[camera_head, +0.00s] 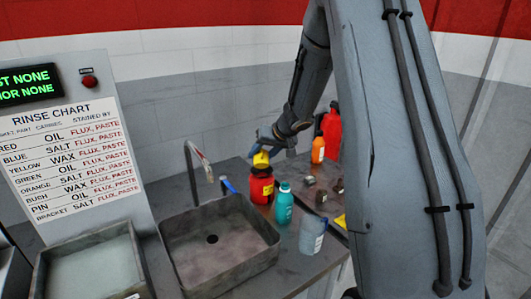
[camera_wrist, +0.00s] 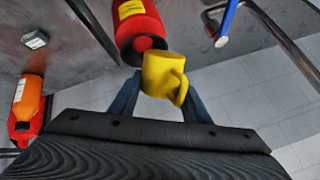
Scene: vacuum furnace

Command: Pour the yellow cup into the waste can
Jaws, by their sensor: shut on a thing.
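The yellow cup (camera_head: 261,159) is held in my gripper (camera_head: 264,146), just above the red can with a yellow label (camera_head: 261,190). In the wrist view the yellow cup (camera_wrist: 160,74) sits between the two blue fingers of my gripper (camera_wrist: 160,92), its handle to the right. The red can (camera_wrist: 139,22) lies beyond it there, its dark mouth partly covered by the cup. The red can looks like the waste can, but its label is too small to read. The cup's inside is hidden, and I cannot tell how far it is tilted.
A grey sink (camera_head: 218,250) with a tap (camera_head: 197,160) is left of the red can. An orange bottle (camera_head: 318,150) and a red jug (camera_head: 332,130) stand behind. A rinse chart (camera_head: 75,155) is at left.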

